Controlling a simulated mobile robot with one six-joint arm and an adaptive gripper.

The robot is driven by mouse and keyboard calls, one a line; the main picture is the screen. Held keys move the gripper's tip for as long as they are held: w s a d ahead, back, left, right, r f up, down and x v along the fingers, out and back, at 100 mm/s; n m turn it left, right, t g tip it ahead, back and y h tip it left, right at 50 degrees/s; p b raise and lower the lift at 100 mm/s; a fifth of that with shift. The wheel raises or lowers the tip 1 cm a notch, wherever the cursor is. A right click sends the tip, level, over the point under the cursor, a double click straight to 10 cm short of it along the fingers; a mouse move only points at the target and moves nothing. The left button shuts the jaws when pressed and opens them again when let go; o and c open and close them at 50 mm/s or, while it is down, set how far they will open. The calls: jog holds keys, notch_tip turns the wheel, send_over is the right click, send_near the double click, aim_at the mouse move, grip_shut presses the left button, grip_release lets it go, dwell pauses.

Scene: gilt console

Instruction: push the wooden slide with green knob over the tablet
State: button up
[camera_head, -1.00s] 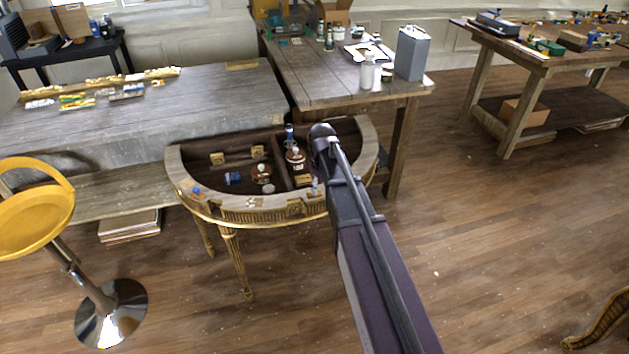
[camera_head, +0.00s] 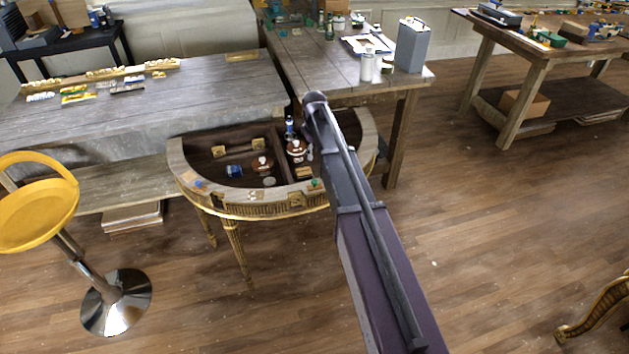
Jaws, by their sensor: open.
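The gilt half-round console (camera_head: 180,162) stands in the middle of the view, with its dark compartments open at the top. A small green knob (camera_head: 314,184) shows on its front rim, just left of my arm. The wooden slide under it is too small to make out clearly. A small tan-gold plate (camera_head: 297,199) on the rim left of the knob may be the tablet; I cannot tell for sure, nor whether the slide covers any of it. My arm crosses the console's right part and hides some of it. My gripper does not show.
Small bottles (camera_head: 262,165) and other items stand in the console. A blue knob (camera_head: 198,184) is on its left rim. A workbench (camera_head: 200,100) and a table (camera_head: 320,78) stand close behind. A yellow stool (camera_head: 38,208) is at left.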

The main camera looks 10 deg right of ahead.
aim_at(315, 181)
jog(key=shift+f+b, duration=6.7)
jog(key=shift+f, duration=0.1)
grip_shut()
